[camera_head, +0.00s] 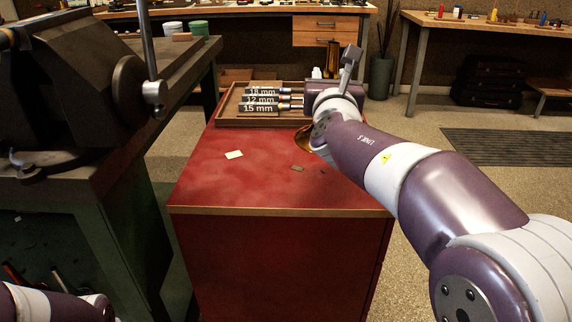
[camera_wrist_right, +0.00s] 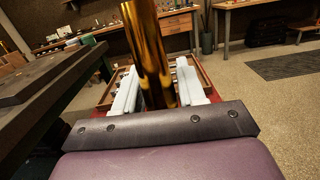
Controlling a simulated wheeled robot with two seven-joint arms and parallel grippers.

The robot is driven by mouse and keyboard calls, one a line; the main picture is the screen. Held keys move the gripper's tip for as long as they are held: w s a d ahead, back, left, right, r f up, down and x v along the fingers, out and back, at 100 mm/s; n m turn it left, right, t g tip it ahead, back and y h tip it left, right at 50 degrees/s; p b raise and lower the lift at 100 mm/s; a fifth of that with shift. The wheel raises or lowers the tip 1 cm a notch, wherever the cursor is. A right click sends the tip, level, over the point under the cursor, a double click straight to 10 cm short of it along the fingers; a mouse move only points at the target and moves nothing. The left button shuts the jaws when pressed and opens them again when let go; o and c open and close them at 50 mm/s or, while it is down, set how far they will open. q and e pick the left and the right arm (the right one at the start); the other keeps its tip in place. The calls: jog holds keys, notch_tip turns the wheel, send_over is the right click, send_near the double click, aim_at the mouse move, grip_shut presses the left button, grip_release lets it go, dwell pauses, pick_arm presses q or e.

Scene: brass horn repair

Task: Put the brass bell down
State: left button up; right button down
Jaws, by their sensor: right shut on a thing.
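The brass bell (camera_head: 332,62) is upright, its narrow tube rising behind my right wrist in the head view. Part of its flared rim shows low beside my arm, at the red cabinet top (camera_head: 215,180); I cannot tell whether it touches. My right gripper (camera_wrist_right: 157,88) is shut on the bell's tube (camera_wrist_right: 148,45), with one pale finger on each side in the right wrist view. My arm hides the middle of the bell and most of the gripper in the head view. My left arm shows only at the lower left corner; its gripper is out of view.
A wooden tray (camera_head: 232,122) with tools labelled 18 mm, 12 mm and 15 mm lies at the cabinet's back. A pale square (camera_head: 234,155) and small dark scraps (camera_head: 297,168) lie on the top. A heavy vise (camera_head: 75,95) stands left. The cabinet's front area is mostly clear.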

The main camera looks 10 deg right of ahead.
aim_at(301, 137)
jog(key=w+a+f+b, duration=0.4)
jog(key=w+a+f, duration=0.2)
jog(key=w+f, duration=0.4)
jog(key=shift+w+f, duration=0.4)
jog(key=shift+f, duration=0.3)
jog(key=c, duration=0.7)
grip_release()
jog(key=shift+o, duration=0.2)
jog(key=p+v, duration=0.1)
jog(key=v, duration=1.1)
